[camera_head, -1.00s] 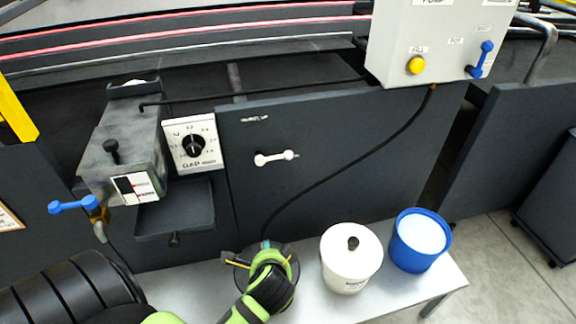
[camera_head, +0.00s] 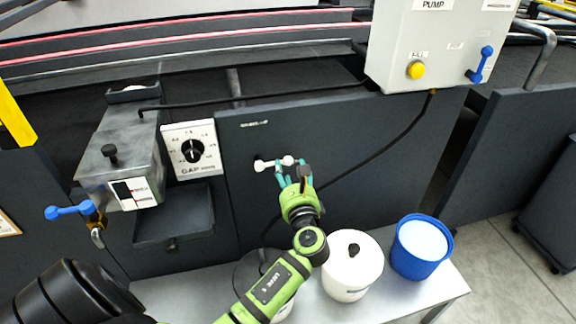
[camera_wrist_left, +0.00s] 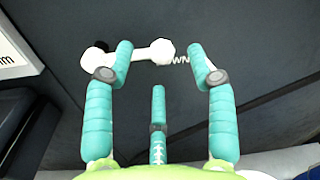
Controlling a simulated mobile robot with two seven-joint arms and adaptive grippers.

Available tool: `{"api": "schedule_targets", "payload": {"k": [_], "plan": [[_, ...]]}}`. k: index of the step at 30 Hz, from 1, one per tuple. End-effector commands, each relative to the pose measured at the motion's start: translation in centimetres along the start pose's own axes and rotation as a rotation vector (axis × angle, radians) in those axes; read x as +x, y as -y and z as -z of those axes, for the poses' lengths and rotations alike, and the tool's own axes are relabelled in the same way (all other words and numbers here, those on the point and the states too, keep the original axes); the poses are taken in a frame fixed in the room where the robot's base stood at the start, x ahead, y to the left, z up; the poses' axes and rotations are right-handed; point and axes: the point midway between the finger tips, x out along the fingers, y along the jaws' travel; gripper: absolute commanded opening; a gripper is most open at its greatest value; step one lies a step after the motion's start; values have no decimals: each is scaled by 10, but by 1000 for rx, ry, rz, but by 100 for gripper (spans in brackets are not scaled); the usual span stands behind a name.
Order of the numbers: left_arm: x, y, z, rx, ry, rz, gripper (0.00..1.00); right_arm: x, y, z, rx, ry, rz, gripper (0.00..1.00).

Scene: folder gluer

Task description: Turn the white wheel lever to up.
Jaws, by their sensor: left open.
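The white wheel lever (camera_head: 275,163) is on the dark front panel below its small label. It lies nearly level, with a round knob at each end. I cannot tell whether a finger touches the lever. My right gripper is not in view.
The gap dial (camera_head: 192,150) and a metal glue box with a blue-handled valve (camera_head: 70,210) are left of the lever. A pump box (camera_head: 425,45) hangs upper right, with a black cable running down. A white pot (camera_head: 352,268) and a blue bucket (camera_head: 421,248) stand on the bench below.

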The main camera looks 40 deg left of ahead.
Motion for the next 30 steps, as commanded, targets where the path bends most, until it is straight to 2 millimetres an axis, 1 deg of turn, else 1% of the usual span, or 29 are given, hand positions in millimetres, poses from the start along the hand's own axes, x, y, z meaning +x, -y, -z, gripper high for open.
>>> {"api": "schedule_targets", "payload": {"k": [1, 3, 6, 10, 16, 17, 18, 20, 21, 30], "plan": [[8, 0, 0, 0, 1, 0, 56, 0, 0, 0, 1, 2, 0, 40], [17, 0, 0, 0, 1, 0, 56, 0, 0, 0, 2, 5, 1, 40], [25, 0, 0, -2, -1, 0, 56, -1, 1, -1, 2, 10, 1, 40], [30, -1, 0, -2, -2, -1, 56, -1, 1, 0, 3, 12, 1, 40], [30, -1, 0, -3, -2, -1, 56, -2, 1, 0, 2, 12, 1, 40], [30, -1, 0, -3, -2, -1, 48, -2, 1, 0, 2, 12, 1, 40], [30, -1, 0, -3, -2, -1, 32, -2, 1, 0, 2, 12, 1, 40], [30, -1, 0, -3, -2, -1, 8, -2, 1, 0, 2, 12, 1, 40], [30, -1, 0, -3, -3, -1, 0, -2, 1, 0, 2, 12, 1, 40], [30, -3, 2, -5, -5, -6, 0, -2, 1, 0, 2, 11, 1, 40]]}}
